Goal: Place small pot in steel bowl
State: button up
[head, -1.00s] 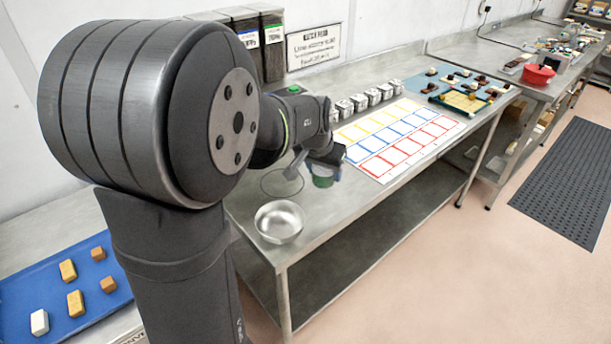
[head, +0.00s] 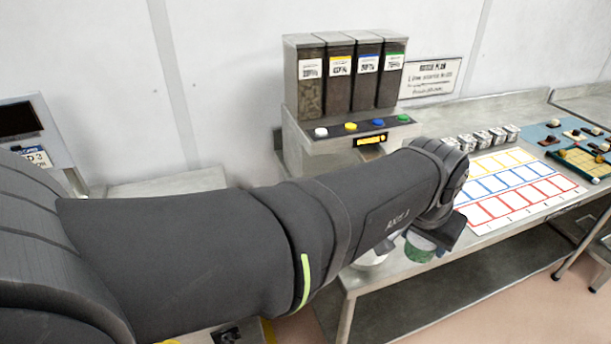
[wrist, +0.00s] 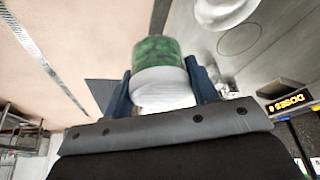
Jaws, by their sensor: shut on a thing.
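The small pot (head: 418,249) is green with a white part, which shows in the wrist view (wrist: 158,52). My gripper (wrist: 160,75) is shut on its sides, one finger on each side. In the head view my gripper (head: 432,238) holds it near the front edge of the steel table, seemingly above it. The steel bowl (head: 372,260) stands just left of the pot in the head view, mostly hidden behind my arm. Part of the shiny bowl (wrist: 225,8) shows at the top of the wrist view, right of the pot and apart from it.
A dispenser (head: 350,140) with several bins and coloured buttons stands behind my arm. A colour-gridded sheet (head: 515,188) lies to the right, with small metal cups (head: 483,138) behind it. A drawn circle (wrist: 240,38) marks bare tabletop beside the bowl.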

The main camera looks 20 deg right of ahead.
jog(key=shift+w+a+f, duration=0.35)
jog(key=shift+w+f, duration=1.45)
jog(key=shift+w, duration=0.05)
jog(key=shift+w+a+f, duration=0.35)
jog(key=shift+w+f, duration=1.45)
jog(key=shift+w, duration=0.1)
jog(key=shift+w+a+f, duration=0.35)
jog(key=shift+w+f, duration=1.45)
jog(key=shift+w, duration=0.05)
jog(key=shift+f, duration=0.6)
jog(key=o, duration=1)
jog(key=shift+o, duration=0.2)
jog(key=shift+r, duration=0.55)
jog(key=v, duration=1.2)
